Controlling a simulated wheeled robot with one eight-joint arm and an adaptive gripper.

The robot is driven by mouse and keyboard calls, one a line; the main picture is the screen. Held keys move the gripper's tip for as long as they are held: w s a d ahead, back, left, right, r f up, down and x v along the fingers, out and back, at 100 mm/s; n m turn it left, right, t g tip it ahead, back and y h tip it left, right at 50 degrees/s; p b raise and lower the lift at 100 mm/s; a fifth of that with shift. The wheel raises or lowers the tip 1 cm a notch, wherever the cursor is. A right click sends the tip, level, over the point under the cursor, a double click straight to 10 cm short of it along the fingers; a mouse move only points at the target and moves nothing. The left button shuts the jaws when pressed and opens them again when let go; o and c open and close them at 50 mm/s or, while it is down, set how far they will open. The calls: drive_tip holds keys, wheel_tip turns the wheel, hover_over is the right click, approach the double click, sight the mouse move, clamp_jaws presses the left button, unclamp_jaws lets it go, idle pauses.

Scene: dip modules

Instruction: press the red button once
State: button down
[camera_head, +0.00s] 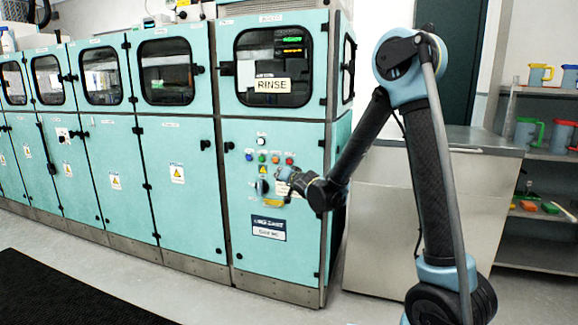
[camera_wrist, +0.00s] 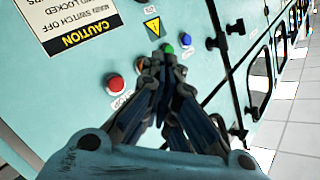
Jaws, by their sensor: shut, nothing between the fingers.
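The red button (camera_head: 289,161) is the rightmost in a row of small coloured buttons on the RINSE cabinet (camera_head: 235,225). In the wrist view the red button (camera_wrist: 115,84) shows fully, left of the fingers, with a label under it. My gripper (camera_wrist: 158,60) is shut and empty, its tips near the panel between the red button and the green button (camera_wrist: 168,48). In the head view my gripper (camera_head: 283,174) is just below the right end of the row. I cannot tell whether it touches the panel.
A blue button (camera_wrist: 186,39) lies past the green one. A black knob (camera_head: 262,187) sits below the row, and a pale button (camera_head: 261,141) above it. A caution sign (camera_wrist: 75,20) is on the panel. A metal counter (camera_head: 400,220) stands right of the cabinet.

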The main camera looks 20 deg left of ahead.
drive_tip(key=shift+w, duration=0.15)
drive_tip(key=w, duration=0.8)
drive_tip(key=shift+w+d, duration=0.2)
drive_tip(key=shift+d, duration=0.1)
drive_tip(key=shift+w, duration=0.75)
idle(2.2)
idle(0.4)
drive_tip(key=shift+s, duration=0.85)
drive_tip(key=shift+s+a, duration=0.2)
drive_tip(key=shift+s, duration=2.25)
